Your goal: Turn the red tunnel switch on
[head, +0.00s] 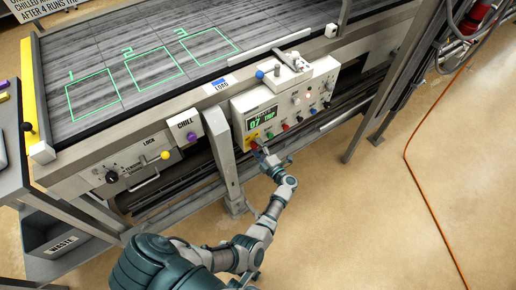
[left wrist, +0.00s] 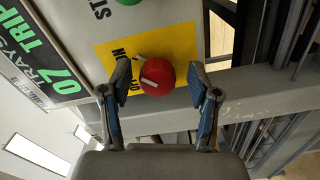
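The red tunnel switch (left wrist: 158,76) is a round red knob with a white mark on a yellow plate (left wrist: 178,42). Lettering on the plate is partly hidden by a finger. My left gripper (left wrist: 160,75) is open, with one blue-padded finger on each side of the knob. The left fingertip is close to the knob, and the right one shows a gap; I cannot tell whether either touches. In the head view my left gripper (head: 259,149) is at the lower left of the control panel (head: 284,103), by the yellow plate (head: 254,136). My right gripper is not in view.
A green button (left wrist: 130,2) lies above the yellow plate, near the display reading "07 TRIP" (head: 262,120). Several other knobs sit along the panel. A grey post (head: 222,160) stands left of my arm. The conveyor bed (head: 140,60) is above; open floor lies right.

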